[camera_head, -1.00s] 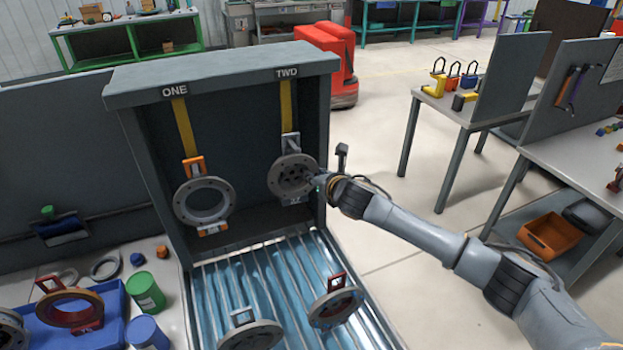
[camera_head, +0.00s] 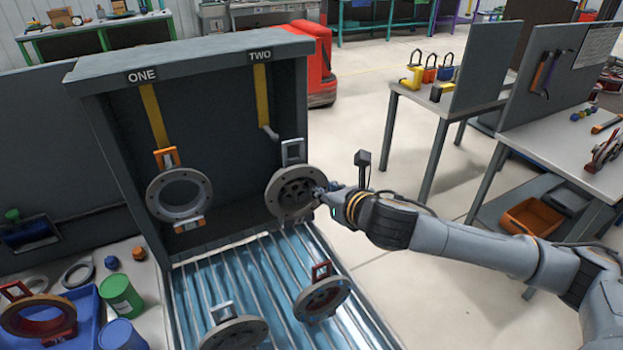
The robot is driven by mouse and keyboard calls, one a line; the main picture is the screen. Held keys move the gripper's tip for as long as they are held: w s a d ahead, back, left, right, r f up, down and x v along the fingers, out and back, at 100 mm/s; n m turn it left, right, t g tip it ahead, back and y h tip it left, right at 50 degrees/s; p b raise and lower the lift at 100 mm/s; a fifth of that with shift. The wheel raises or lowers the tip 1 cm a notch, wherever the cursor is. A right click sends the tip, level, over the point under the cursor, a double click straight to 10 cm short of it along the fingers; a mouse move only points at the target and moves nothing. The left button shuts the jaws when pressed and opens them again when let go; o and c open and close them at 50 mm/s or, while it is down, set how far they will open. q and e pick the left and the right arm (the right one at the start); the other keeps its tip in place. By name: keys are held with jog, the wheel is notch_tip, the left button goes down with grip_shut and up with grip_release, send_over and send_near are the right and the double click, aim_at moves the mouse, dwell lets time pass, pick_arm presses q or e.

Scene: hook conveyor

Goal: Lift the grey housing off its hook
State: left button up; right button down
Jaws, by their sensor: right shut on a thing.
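The grey housing (camera_head: 291,205), a round flange with a grey loop handle on top, is held in the air in front of station TWO. Its handle is apart from the hook (camera_head: 268,131) at the end of the yellow strap, which hangs empty to its upper left. My right gripper (camera_head: 322,193) is shut on the right rim of the housing; its fingertips are small and partly hidden. A second ring housing (camera_head: 180,218) with orange handles hangs under the yellow strap of station ONE. My left gripper is not in view.
Below is a ribbed blue-silver rack (camera_head: 255,285) bearing a grey-handled flange (camera_head: 233,334) and a red-handled flange (camera_head: 322,300). A blue tray (camera_head: 88,310), a green can (camera_head: 121,295) and a blue can (camera_head: 121,335) stand at left. Open floor lies right of the booth.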

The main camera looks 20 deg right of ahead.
jog(key=shift+r+p+v, duration=0.15)
jog(key=shift+p+v, duration=0.35)
jog(key=shift+v, duration=0.4)
jog(key=shift+r+p+v, duration=0.2)
jog(key=shift+p+v, duration=0.3)
jog(key=shift+v, duration=0.4)
jog(key=shift+w, duration=0.1)
jog(key=s+d+p, duration=0.2)
jog(key=s+p, duration=0.3)
jog(key=s, duration=0.8)
jog(key=shift+d, duration=0.3)
jog(key=shift+s+p, duration=0.1)
jog(key=shift+p, duration=0.2)
